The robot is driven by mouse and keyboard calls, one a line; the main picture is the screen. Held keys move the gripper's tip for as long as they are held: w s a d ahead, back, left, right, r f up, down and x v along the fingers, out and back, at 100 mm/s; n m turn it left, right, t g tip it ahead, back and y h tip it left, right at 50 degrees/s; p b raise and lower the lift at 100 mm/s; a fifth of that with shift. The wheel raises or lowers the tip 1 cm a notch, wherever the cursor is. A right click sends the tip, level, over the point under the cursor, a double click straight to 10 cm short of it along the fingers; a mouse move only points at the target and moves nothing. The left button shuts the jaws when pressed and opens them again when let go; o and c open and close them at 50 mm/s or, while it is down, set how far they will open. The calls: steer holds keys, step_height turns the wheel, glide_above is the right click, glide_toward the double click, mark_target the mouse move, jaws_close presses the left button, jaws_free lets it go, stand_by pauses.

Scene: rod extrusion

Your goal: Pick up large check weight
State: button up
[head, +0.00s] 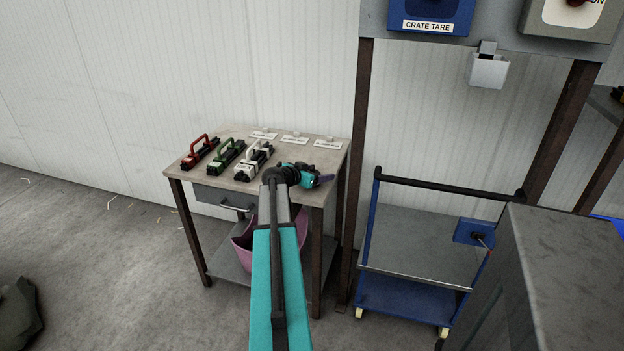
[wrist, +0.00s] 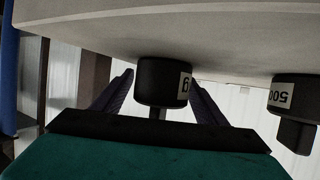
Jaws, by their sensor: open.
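In the wrist view, which is upside down, a black cylindrical weight (wrist: 164,82) with a narrow knob stands on a pale surface. Part of a white label ending in "g" shows on it. A second black weight (wrist: 293,95) marked "500" stands to the right, partly cut off by the frame edge. My gripper (wrist: 160,88) is open, with one purple finger on each side of the first weight. I cannot tell whether they touch it. In the head view my gripper (head: 325,180) is over the table's right front corner; I cannot make out the weights there.
The table (head: 240,135) carries red (head: 200,152), green (head: 227,156) and white (head: 254,160) handled tools, with several small label cards behind. A pink bin (head: 243,247) stands below. A blue trolley (head: 415,295) and a grey cabinet (head: 565,270) are to the right.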

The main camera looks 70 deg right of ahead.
jaws_close()
steer(key=shift+r, duration=0.1)
steer(key=shift+r, duration=0.1)
stand_by(0.3)
steer(key=shift+r, duration=0.7)
steer(key=shift+a+r+b, duration=0.2)
steer(key=shift+r, duration=0.3)
steer(key=shift+a+r+b, duration=0.2)
steer(key=shift+r, duration=0.25)
steer(key=w+a+r+b, duration=0.1)
steer(key=w+a+b, duration=0.1)
steer(key=a, duration=1.3)
steer(key=shift+w+r, duration=0.2)
